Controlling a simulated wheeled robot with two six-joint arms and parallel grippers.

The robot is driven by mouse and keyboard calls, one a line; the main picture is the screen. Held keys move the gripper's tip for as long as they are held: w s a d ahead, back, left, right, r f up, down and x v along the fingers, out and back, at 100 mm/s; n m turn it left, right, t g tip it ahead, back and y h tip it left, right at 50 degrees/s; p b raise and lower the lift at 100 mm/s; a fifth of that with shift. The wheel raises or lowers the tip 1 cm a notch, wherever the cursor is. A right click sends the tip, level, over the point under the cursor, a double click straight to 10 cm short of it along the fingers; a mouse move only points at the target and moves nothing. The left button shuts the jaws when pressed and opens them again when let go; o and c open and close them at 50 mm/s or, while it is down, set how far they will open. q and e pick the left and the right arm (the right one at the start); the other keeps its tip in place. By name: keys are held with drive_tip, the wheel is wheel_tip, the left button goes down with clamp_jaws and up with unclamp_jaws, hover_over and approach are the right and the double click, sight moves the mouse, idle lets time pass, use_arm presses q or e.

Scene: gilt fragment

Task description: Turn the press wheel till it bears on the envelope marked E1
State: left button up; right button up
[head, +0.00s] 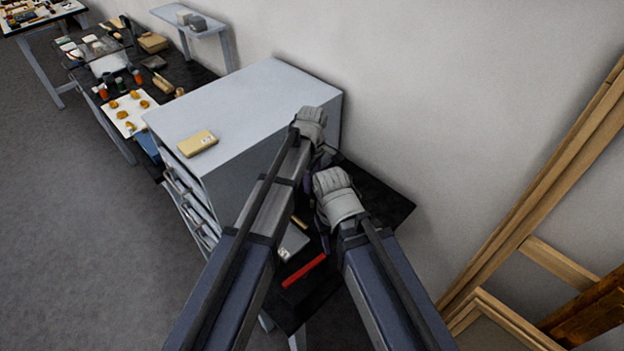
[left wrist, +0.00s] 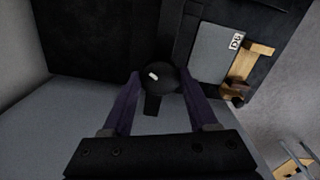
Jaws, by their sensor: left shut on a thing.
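In the left wrist view the purple fingers of my left gripper (left wrist: 158,98) close on a dark round knob (left wrist: 158,76) with a small white mark; it looks like part of the press wheel. In the head view my left gripper (head: 324,157) is mostly hidden behind its own wrist, and the press does not show clearly. A grey flat packet (left wrist: 216,52) with a white label lies near the knob, apart from it; I cannot read the label surely. My right gripper (head: 321,222) is mostly hidden below its wrist. A tan envelope (head: 197,144) with an unreadable label lies on the grey cabinet.
The grey cabinet (head: 250,95) stands left of my arms. A dark bench top (head: 385,205) lies below them, with a red bar (head: 304,270) on it. Wooden frames (head: 545,190) lean at right. A cluttered bench stands at far left; grey floor (head: 60,230) is open.

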use_arm(q)
drive_tip(key=m, duration=0.7)
drive_tip(key=shift+m, duration=0.4)
drive_tip(key=m, duration=0.3)
drive_tip(key=shift+m, duration=0.4)
drive_tip(key=m, duration=1)
drive_tip(key=shift+m, duration=0.4)
drive_tip(key=m, duration=0.6)
drive_tip(key=shift+m, duration=0.4)
